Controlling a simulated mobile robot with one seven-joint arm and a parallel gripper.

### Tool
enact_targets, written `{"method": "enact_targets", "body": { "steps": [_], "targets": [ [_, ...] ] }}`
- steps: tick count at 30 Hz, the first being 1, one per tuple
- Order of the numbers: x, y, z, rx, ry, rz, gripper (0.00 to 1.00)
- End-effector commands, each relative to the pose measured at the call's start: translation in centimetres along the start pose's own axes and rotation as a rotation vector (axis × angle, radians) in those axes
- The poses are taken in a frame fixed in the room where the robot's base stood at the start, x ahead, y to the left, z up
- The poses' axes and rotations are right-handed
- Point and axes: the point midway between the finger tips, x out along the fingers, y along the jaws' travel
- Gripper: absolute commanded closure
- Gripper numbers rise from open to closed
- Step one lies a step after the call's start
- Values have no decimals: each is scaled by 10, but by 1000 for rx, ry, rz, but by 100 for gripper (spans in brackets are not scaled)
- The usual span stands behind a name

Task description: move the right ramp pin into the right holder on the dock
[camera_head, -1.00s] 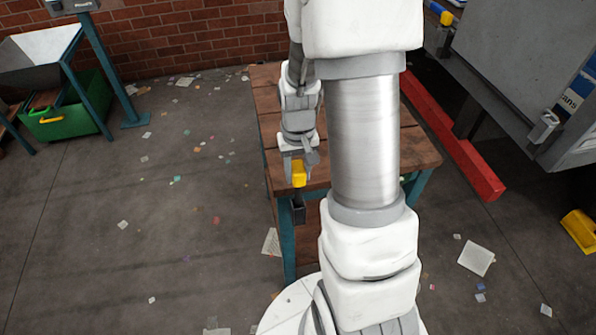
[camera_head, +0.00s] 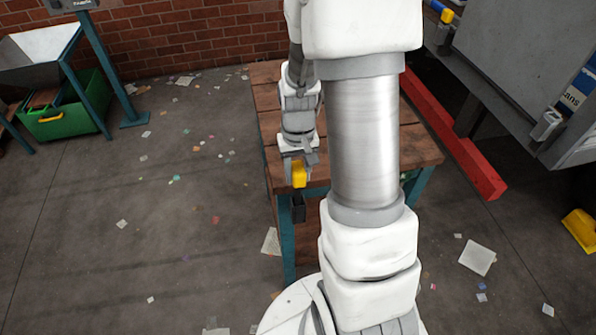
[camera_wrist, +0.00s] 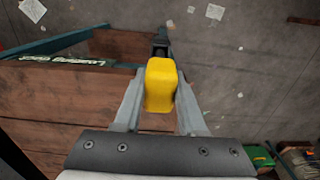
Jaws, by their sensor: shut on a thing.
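My gripper (camera_head: 299,172) is shut on a yellow block, the grip of the ramp pin (camera_head: 299,175), at the near left corner of a wooden table. In the wrist view the yellow pin grip (camera_wrist: 160,86) sits between both fingers. A dark holder (camera_head: 298,210) is on the table's side, just below the grip. It also shows beyond the grip in the wrist view (camera_wrist: 160,42). The pin's shank is hidden; I cannot tell how far it is inside the holder.
The wooden table (camera_head: 268,112) has teal legs. My arm hides much of it. A green bin (camera_head: 70,115) stands at far left. Floor between is open, with scraps.

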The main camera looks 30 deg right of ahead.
Motion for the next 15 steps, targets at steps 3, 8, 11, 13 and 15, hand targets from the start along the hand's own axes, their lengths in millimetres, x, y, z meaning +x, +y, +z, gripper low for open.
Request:
{"method": "enact_targets", "body": {
  "steps": [3,8,11,13,15],
  "targets": [
    [7,0,0,0,0,0,100],
    [13,0,0,0,0,0,100],
    [17,0,0,0,0,0,100],
    [20,0,0,0,0,0,100],
    [23,0,0,0,0,0,100]
  ]
}}
